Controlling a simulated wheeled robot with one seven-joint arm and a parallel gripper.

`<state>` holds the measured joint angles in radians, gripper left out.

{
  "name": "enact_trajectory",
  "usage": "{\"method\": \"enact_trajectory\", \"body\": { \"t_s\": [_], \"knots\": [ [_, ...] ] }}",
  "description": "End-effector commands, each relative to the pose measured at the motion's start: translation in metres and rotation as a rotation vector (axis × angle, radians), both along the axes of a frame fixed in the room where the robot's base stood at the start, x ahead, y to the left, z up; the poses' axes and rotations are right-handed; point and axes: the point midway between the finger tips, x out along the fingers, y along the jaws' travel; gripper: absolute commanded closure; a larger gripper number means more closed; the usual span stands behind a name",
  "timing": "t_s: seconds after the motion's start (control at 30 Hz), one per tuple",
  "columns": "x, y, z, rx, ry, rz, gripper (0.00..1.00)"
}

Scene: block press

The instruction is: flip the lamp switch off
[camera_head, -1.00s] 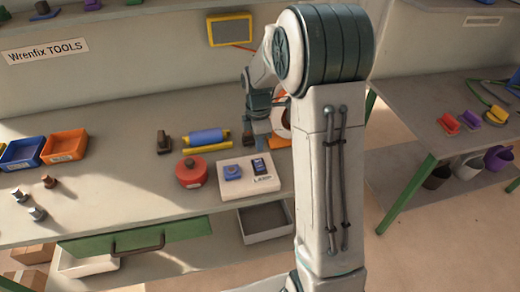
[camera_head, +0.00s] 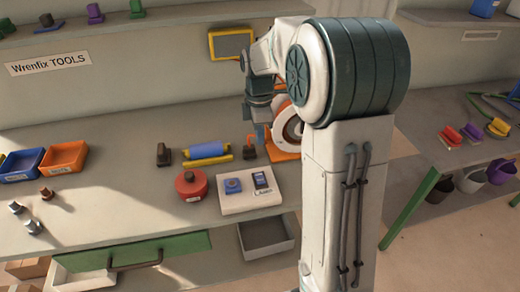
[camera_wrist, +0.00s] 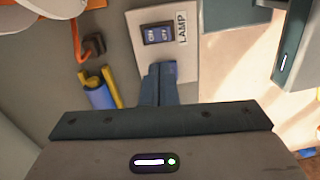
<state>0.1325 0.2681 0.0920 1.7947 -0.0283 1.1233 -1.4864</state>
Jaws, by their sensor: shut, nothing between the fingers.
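The lamp switch (camera_head: 262,180) is a small dark blue rocker on the right part of a white panel (camera_head: 250,203) on the bench. In the wrist view the switch (camera_wrist: 159,34) shows two marked halves beside a LAMP label (camera_wrist: 181,27); I cannot tell which half is pressed. A blue button (camera_head: 233,186) sits left of the switch in the head view. My gripper (camera_wrist: 158,72) is shut and empty, its fingertips over the panel just below the switch in the wrist view, apart from the rocker. In the head view my gripper (camera_head: 262,132) is above and behind the panel.
A red round canister (camera_head: 191,186) stands left of the panel. Behind are a blue roller on a yellow base (camera_head: 207,152), a small dark block with an orange cable (camera_head: 248,151) and an orange-and-white reel (camera_head: 291,128).

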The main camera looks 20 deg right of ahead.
Motion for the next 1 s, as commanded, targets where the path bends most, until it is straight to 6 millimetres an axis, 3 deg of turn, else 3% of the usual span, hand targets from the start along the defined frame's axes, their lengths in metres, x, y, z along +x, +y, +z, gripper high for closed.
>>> {"method": "enact_trajectory", "body": {
  "t_s": [0.17,0.3,0.6,0.8,1.0],
  "knots": [
    [-0.039,0.008,0.025,-0.016,-0.064,-0.236,1.00],
    [-0.083,0.014,0.041,-0.010,-0.129,-0.507,1.00],
    [-0.174,0.022,0.047,0.077,-0.242,-1.079,1.00],
    [-0.212,0.025,0.039,0.149,-0.272,-1.339,1.00],
    [-0.225,0.026,0.033,0.181,-0.278,-1.439,1.00]
  ]
}}
